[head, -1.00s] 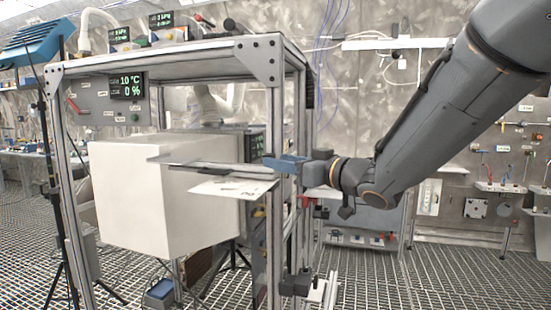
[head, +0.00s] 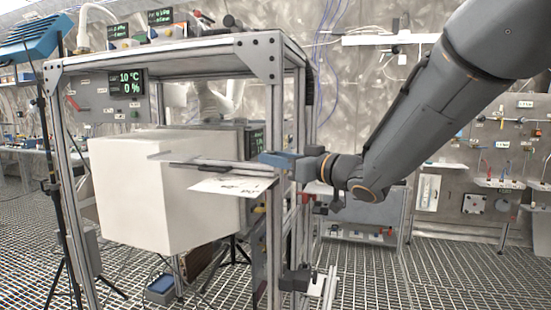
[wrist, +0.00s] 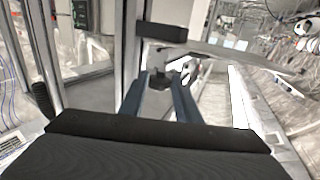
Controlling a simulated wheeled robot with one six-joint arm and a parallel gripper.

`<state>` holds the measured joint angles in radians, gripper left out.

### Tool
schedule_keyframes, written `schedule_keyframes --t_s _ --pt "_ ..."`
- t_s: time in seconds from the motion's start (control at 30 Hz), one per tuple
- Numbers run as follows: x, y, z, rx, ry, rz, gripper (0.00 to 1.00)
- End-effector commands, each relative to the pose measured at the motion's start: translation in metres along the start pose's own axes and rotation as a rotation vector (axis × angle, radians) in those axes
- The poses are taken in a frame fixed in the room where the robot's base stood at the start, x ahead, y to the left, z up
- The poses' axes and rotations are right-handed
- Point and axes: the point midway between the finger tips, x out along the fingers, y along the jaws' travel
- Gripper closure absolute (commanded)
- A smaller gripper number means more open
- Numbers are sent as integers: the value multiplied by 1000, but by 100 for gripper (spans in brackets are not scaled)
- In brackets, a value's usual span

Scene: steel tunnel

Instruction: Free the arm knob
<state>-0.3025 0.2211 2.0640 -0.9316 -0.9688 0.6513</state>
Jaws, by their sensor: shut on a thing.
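My gripper (head: 270,158), with blue fingers, is at the right front post of the metal frame, at the near end of a horizontal metal arm (head: 215,165). In the wrist view the two blue fingers (wrist: 160,82) close around a small dark knob (wrist: 159,77), which is partly hidden between their tips. The metal arm also shows in the wrist view (wrist: 225,52), running off to the right. In the head view the knob is hidden by the fingers.
A large white box (head: 165,195) sits inside the frame (head: 275,110), behind the arm. A sheet with dark marks (head: 232,187) lies below the arm. A black clamp (head: 296,281) sits low on the post.

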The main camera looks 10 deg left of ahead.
Motion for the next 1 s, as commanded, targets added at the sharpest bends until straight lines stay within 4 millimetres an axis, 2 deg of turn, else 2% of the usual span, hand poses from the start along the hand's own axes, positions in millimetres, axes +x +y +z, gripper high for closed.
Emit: schedule_keyframes --t_s 0.7,1.0 --pt "4 15 2 1 -2 -487 93" --pt "5 17 2 1 -2 -613 93"
